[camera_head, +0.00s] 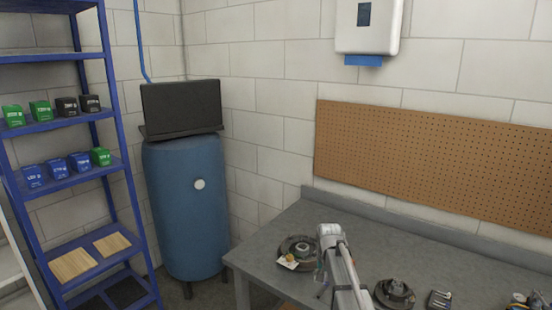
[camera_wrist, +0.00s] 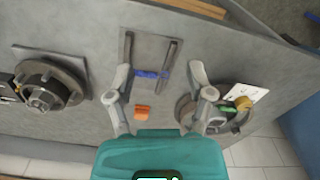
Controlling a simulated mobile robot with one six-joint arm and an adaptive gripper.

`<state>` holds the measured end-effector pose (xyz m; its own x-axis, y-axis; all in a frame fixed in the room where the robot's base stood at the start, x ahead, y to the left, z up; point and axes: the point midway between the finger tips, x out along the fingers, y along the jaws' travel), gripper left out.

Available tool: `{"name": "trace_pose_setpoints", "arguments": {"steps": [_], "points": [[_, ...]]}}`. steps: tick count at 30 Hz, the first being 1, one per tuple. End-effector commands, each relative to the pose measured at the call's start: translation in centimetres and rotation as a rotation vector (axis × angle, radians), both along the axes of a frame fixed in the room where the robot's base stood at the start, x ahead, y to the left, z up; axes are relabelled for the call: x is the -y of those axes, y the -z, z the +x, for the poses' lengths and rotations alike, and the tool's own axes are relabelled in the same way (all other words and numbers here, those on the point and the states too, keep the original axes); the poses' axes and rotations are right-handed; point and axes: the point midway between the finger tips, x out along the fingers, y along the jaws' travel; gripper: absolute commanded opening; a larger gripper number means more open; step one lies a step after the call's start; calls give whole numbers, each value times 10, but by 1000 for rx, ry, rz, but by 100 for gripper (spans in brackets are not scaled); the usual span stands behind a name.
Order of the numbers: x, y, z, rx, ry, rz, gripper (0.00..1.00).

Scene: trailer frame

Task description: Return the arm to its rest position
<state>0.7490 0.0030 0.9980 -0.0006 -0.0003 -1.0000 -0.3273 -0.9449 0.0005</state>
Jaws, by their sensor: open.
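My gripper (camera_wrist: 158,78) is open in the wrist view, its two grey fingers spread wide above the grey workbench (camera_wrist: 85,30). Nothing is held between them. Below and between the fingers lie a small orange block (camera_wrist: 142,112) and a flat grey plate with two dark rails (camera_wrist: 150,48) and a blue piece (camera_wrist: 152,74) across it. In the head view my arm (camera_head: 340,265) reaches over the workbench (camera_head: 262,250) from the bottom edge; the fingertips are too small to make out there.
A round drum (camera_head: 298,252) with a white tag stands left of my arm, a hub (camera_head: 394,293) right of it. A pegboard (camera_head: 430,160) and wall dispenser (camera_head: 368,25) are behind. A blue tank (camera_head: 187,215) and blue shelf (camera_head: 70,185) stand left.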

Motion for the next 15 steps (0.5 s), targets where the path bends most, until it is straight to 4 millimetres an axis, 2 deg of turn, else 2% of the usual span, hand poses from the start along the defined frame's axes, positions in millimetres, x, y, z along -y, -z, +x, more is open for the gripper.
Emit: {"name": "trace_pose_setpoints", "arguments": {"steps": [1, 5, 9, 12, 15], "points": [[0, 9, -21, 0, -18, 0, 68], [1, 26, -66, 0, -84, 0, 68], [2, 45, -123, 0, -173, 0, 68], [3, 57, -158, 0, -232, 0, 68], [3, 65, -185, 0, -278, 0, 68]]}}
